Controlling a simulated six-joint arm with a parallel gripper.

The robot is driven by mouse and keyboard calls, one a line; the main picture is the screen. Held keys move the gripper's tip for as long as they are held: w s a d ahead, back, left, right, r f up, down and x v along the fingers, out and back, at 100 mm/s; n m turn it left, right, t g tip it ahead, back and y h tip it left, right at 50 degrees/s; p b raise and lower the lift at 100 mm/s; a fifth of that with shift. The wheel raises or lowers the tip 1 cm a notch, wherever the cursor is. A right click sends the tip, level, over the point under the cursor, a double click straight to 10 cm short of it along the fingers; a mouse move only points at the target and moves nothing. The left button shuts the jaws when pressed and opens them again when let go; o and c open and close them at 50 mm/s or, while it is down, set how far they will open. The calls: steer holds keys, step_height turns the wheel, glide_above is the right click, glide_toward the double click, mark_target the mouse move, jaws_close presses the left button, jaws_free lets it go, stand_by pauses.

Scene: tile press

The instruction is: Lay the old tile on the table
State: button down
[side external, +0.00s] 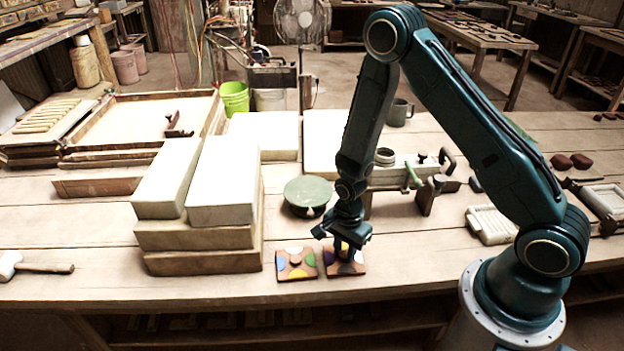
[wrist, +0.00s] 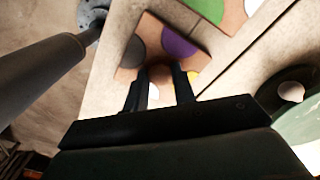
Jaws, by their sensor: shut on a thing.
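Two square brown tiles with coloured patches lie side by side near the table's front edge. My gripper (side external: 344,252) is over the right tile (side external: 350,269), fingers pointing down. In the wrist view, my gripper (wrist: 160,82) has its fingers on either side of a round brown part in the middle of this tile (wrist: 178,42), which shows purple, grey, white and yellow patches. The gripper is shut on it. The tile looks flat, at or very near the tabletop; I cannot tell whether it touches. The left tile (side external: 296,263) is apart from it, across a narrow gap.
Stacked pale blocks (side external: 222,190) stand left of the tiles. A round green-topped stand (side external: 308,192) is behind them. A clamp-like press (side external: 410,178) stands farther back. A mallet (side external: 35,267) lies at far left. The table front right of the tiles is clear.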

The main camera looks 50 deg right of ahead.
mark_target(344, 253)
steer(key=c, duration=1.1)
jaws_free()
steer(key=shift+f, duration=0.1)
steer(key=shift+c, duration=0.2)
steer(key=shift+r, duration=0.2)
step_height(344, 253, up, 12)
